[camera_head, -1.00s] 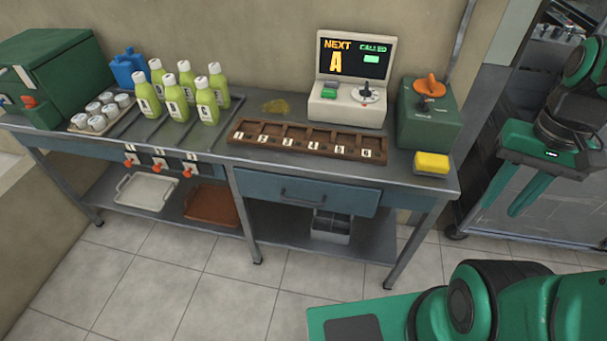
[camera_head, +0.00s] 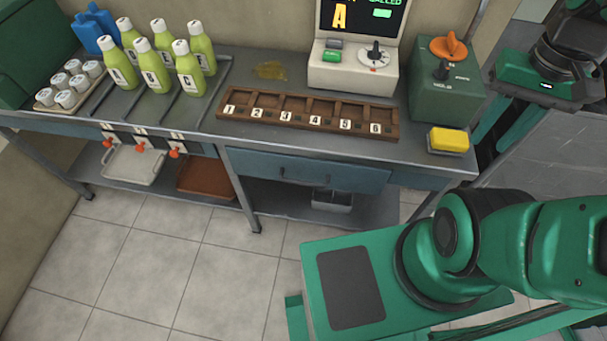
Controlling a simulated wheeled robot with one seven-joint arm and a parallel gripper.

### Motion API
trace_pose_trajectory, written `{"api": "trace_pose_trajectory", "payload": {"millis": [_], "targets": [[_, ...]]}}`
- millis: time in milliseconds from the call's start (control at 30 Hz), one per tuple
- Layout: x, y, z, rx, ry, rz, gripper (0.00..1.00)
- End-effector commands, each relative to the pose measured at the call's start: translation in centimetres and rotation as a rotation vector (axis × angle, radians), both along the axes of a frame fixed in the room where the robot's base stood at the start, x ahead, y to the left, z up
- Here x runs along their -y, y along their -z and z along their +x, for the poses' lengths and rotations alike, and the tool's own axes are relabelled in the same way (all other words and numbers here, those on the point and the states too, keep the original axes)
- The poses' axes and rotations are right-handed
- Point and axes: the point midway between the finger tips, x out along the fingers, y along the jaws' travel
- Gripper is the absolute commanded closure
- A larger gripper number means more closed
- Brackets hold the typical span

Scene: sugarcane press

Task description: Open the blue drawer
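The blue drawer (camera_head: 350,181) is a wide blue-grey front under the right half of the metal counter. It looks closed, level with the counter's front. Its dark bar handle (camera_head: 304,180) is at the middle of the front. My gripper (camera_head: 494,137) is at the upper right, to the right of the counter's end and well apart from the drawer. Its two green fingers point down and left with a gap between them, and nothing shows between them. The fingers are partly cut off from view behind my green arm and the counter end.
On the counter (camera_head: 265,100) stand several green bottles (camera_head: 153,70), a numbered wooden rack (camera_head: 310,112), a screen console (camera_head: 352,72), a green control box (camera_head: 447,85) and a yellow sponge (camera_head: 448,140). A grey bin (camera_head: 332,200) sits on the shelf below the drawer. Tiled floor in front is clear.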

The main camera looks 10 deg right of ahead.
Motion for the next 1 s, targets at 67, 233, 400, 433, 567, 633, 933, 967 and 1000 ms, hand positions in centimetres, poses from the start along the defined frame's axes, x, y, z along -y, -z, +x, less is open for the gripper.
{"api": "trace_pose_trajectory", "payload": {"millis": [67,233,400,433,567,633,933,967,1000], "targets": [[-0.4,0.1,0.9,-0.010,-0.045,-0.004,0.71],[-2.4,0.9,4.6,-0.059,-0.231,-0.023,0.71],[-6.2,2.3,8.9,-0.114,-0.475,-0.057,0.71],[-7.0,2.6,9.6,-0.123,-0.517,-0.063,0.71],[-10.9,4.1,12.2,-0.162,-0.704,-0.097,0.71],[-13.3,5.1,13.3,-0.184,-0.806,-0.115,0.71],[-25.0,10.1,15.3,-0.266,-1.243,-0.213,0.71],[-26.2,10.7,15.3,-0.273,-1.287,-0.225,0.71],[-27.8,11.5,15.1,-0.282,-1.344,-0.241,0.71]]}}
